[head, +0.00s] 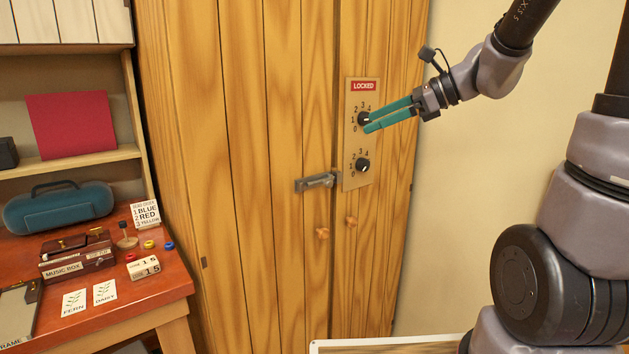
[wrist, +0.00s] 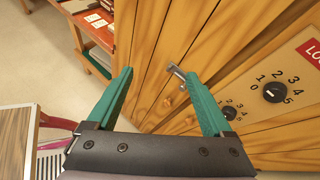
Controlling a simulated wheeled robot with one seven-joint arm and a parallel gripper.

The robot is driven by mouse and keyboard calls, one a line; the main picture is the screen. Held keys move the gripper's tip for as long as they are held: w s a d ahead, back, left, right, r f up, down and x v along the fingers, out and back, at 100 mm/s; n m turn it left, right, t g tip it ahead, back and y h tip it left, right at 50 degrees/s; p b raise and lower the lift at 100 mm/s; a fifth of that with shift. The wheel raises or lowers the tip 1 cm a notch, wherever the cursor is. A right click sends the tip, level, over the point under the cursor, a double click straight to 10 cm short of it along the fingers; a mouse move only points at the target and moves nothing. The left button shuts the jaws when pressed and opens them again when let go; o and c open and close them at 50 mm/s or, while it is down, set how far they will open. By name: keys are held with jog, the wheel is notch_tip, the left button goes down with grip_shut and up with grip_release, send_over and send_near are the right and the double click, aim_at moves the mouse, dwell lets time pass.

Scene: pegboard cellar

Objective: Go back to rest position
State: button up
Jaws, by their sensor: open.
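My gripper (head: 364,116) is open and empty, with teal fingers, in front of the lock panel of a wooden cabinet (head: 270,120) in the head view. Its fingers also show in the wrist view (wrist: 165,95). The panel (head: 350,185) has a red LOCKED sign (head: 363,86) at its top. It carries an upper black dial (head: 362,119), partly overlapped by the fingertips, and a lower black dial (head: 362,165). Whether the fingers touch the upper dial, I cannot tell. A metal latch (head: 316,182) sits across the door seam left of the panel.
At left, a red-brown desk (head: 160,292) holds a music box (head: 78,262), a teal case (head: 58,207), a sign about bead order (head: 145,214), small coloured beads and cards. A plain wall (head: 480,190) is right of the cabinet. A framed board (head: 390,344) stands low in front.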

jog(key=s+d+r+n+t+h, duration=0.1)
jog(key=s+d+n+h, duration=0.8)
jog(key=s+n, duration=0.4)
jog(key=n, duration=0.3)
jog(key=shift+d+r+t, duration=0.3)
jog(key=shift+d+t, duration=0.05)
jog(key=shift+t, duration=0.05)
